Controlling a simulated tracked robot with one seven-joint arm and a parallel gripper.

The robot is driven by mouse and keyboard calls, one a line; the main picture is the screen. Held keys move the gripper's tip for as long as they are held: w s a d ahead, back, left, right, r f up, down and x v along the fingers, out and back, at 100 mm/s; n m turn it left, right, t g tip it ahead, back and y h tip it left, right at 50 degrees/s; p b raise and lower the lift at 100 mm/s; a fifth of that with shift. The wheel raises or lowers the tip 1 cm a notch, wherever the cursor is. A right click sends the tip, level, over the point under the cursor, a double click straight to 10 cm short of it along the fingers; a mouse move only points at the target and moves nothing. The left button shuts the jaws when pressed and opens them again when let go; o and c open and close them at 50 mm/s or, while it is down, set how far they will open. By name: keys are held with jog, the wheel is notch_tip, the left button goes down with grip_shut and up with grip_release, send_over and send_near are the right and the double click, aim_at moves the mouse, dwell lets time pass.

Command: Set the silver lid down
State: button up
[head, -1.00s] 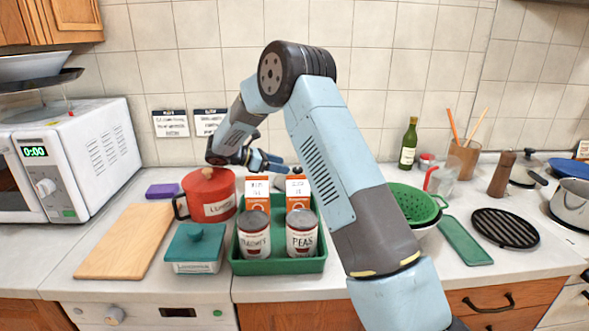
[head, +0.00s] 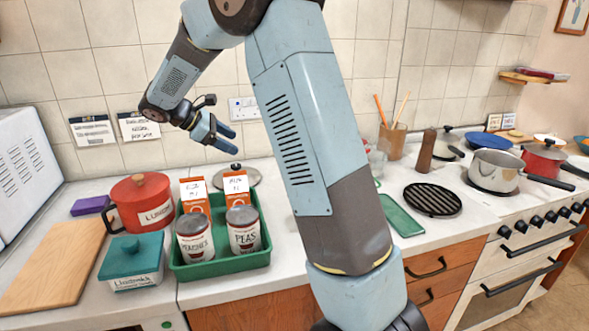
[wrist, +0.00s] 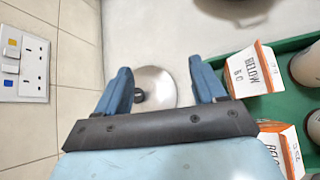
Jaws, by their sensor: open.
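The silver lid (head: 246,180) lies knob up on the counter, behind the green tray and close to the tiled wall. It has a dark knob. In the wrist view the lid (wrist: 158,78) shows as a round metal disc beyond my fingers, partly between them. My gripper (head: 234,140) is open and empty above the lid, apart from it. In the wrist view the two blue fingers of my gripper (wrist: 160,75) stand wide apart with nothing between their tips.
The green tray (head: 225,267) holds two cans and two orange-white cartons. A red canister (head: 143,203), a teal box (head: 132,257) and a wooden board (head: 52,265) stand left. A black grate (head: 433,199) and green board lie right. A wall socket (wrist: 24,65) is near my gripper.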

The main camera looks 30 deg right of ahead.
jog(key=s+d+r+m+t+y, duration=0.1)
jog(key=s+r+m+t+y, duration=0.1)
jog(key=s, duration=0.9)
jog(key=s+d+r+m+t+y, duration=0.1)
jog(key=s+r+m+y, duration=0.1)
jog(key=s+m+y, duration=0.2)
jog(key=s+d+r+m+t+y, duration=0.1)
jog(key=s+m+y, duration=0.3)
jog(key=s, duration=1.6)
jog(key=r+m+t, duration=0.1)
jog(key=m, duration=0.3)
jog(key=shift+s+d+r+t, duration=0.15)
jog(key=shift+d+t, duration=0.1)
jog(key=shift+t, duration=0.05)
